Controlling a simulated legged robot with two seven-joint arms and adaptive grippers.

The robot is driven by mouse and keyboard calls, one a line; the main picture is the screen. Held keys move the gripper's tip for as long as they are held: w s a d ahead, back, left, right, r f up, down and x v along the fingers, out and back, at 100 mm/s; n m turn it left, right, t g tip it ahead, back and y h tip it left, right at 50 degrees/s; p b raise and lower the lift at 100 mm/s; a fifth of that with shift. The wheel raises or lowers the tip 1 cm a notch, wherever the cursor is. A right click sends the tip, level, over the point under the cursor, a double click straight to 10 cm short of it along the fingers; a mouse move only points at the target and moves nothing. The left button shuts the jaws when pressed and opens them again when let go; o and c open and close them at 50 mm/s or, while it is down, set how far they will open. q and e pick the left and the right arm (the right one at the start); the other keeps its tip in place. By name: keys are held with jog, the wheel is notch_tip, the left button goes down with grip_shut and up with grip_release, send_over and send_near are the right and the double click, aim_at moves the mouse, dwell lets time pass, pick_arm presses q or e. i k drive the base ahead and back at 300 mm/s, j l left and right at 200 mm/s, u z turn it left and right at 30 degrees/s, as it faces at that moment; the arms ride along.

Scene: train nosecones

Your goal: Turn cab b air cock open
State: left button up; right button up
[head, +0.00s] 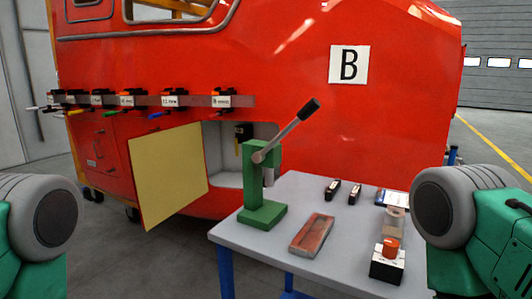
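The red cab (300,80) carries a white sign with a black letter B (349,64). A compartment low in its side stands open, with its yellowish door (168,175) swung out to the left. Inside the opening is a small dark fitting (242,131) with a short yellow part hanging down (238,148). It looks like the air cock, but it is too small to tell its setting. The green lever press partly covers the opening on the right. Only my arm links show at the left and right edges. Neither of my grippers is in view.
A grey table (330,262) stands before the cab. It holds a green press with a raised lever (265,185), a reddish block (311,234), two small dark items and an orange-knobbed box (388,262). A rail (190,101) with several coloured handles runs along the cab.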

aim_at(238, 139)
jog(key=i+j+z, duration=0.1)
jog(key=i+j, duration=0.6)
jog(key=j, duration=0.15)
jog(key=l+z, duration=0.05)
